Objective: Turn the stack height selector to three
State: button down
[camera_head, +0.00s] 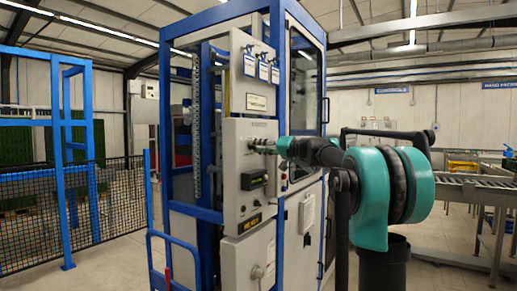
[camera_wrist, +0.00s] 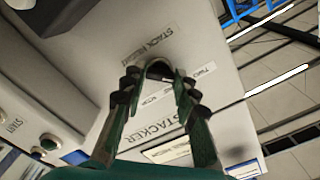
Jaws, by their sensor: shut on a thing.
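The stack height selector (camera_wrist: 158,69) is a dark knob on the light grey stacker panel (camera_wrist: 105,40), between my fingertips in the wrist view. My gripper (camera_wrist: 157,80) is shut on it, with one green-and-black finger on each side. A STACK HEIGHT label (camera_wrist: 150,40) sits close to the knob, and a TWO label (camera_wrist: 205,70) lies to its right. Another small label shows between the fingers, too blurred to read surely. The knob's pointer is hidden, so its setting cannot be told. In the head view my gripper (camera_head: 282,146) reaches the panel (camera_head: 232,135) from the right and covers the knob.
The panel is on a blue-framed cabinet (camera_head: 274,60). Below the knob are a small display (camera_head: 254,180) and a lower grey box (camera_head: 240,262). A blue rail (camera_head: 150,200) and mesh fence (camera_head: 110,200) stand left. A roller conveyor (camera_head: 480,188) is at the right.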

jog(key=shift+m, duration=0.3)
jog(key=m, duration=0.3)
jog(key=shift+m, duration=0.3)
jog(key=m, duration=0.4)
jog(key=shift+m, duration=0.3)
jog(key=c, duration=1.2)
grip_release()
jog(key=shift+o, duration=0.2)
jog(key=shift+d, duration=0.1)
jog(key=v, duration=1.2)
